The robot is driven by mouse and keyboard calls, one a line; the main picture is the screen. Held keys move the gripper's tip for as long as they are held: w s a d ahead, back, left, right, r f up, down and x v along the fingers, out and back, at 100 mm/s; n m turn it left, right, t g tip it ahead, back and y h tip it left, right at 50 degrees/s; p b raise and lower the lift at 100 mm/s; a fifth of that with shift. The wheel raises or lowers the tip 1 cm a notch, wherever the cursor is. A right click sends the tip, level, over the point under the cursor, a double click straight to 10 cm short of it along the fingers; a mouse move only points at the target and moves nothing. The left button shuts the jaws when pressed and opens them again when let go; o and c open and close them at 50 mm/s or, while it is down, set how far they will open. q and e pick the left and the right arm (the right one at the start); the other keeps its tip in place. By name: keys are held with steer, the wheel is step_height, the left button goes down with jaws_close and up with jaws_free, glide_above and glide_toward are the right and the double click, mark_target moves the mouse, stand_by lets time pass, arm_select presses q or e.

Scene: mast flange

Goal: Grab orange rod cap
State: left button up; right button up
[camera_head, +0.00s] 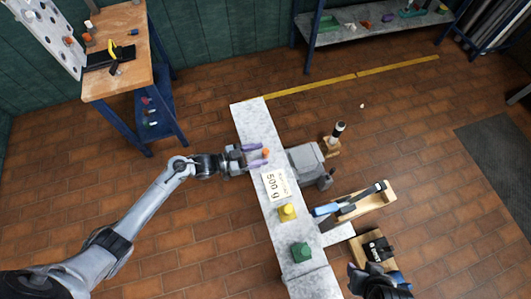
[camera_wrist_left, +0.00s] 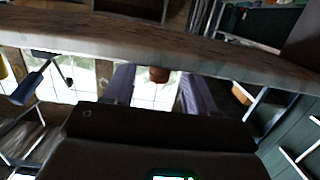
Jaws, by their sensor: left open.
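The orange rod cap (camera_head: 265,153) is small and sits on the pale grey marbled beam-like surface, left of a grey vise-like block. My left gripper (camera_head: 257,155) reaches in from the left and is open, its two purple fingers pointing at the cap. In the left wrist view the orange cap (camera_wrist_left: 159,75) shows in the gap between the two fingers (camera_wrist_left: 159,88), with space on both sides. My right gripper (camera_head: 375,282) shows only as a dark shape at the bottom of the head view; its jaws cannot be made out.
A white "500 g" label (camera_head: 274,184), a yellow piece (camera_head: 287,212) and a green piece (camera_head: 301,252) lie along the same surface (camera_head: 250,116). The grey vise-like block (camera_head: 308,160) stands right of the cap. A wooden tray (camera_head: 376,203) with a blue-handled tool lies further right.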

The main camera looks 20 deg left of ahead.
mark_target(266, 152)
arm_select(q)
steer(key=x, duration=0.3)
steer(key=shift+w+d+b, duration=0.1)
steer(key=shift+b, duration=0.2)
steer(key=shift+c, duration=0.5)
steer(key=c, duration=0.9)
steer(key=shift+r, duration=0.1)
